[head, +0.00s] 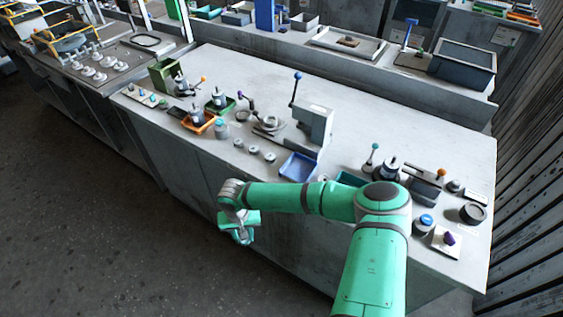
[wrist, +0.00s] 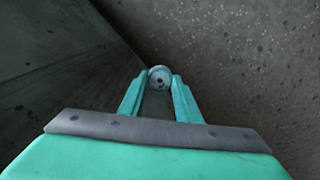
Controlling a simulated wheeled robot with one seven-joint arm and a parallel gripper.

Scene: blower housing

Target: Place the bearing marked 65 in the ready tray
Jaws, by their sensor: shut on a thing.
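My gripper (head: 243,238) hangs in front of the workbench, over the floor side, below the bench top's front edge. In the wrist view my gripper (wrist: 159,82) is shut on a small round grey bearing (wrist: 160,75) with a dark centre, held at the fingertips. Its mark cannot be read. In the head view the held bearing is not clearly seen. Several small grey round parts (head: 254,150) stand on the bench near its front edge. A blue tray (head: 299,166) lies to their right, and an orange tray (head: 198,122) to their left. I cannot tell which tray is the ready tray.
A grey press (head: 314,125) with a blue-knobbed lever stands behind the blue tray. A green bin (head: 164,74) is at the far left. The bench's back middle is clear.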

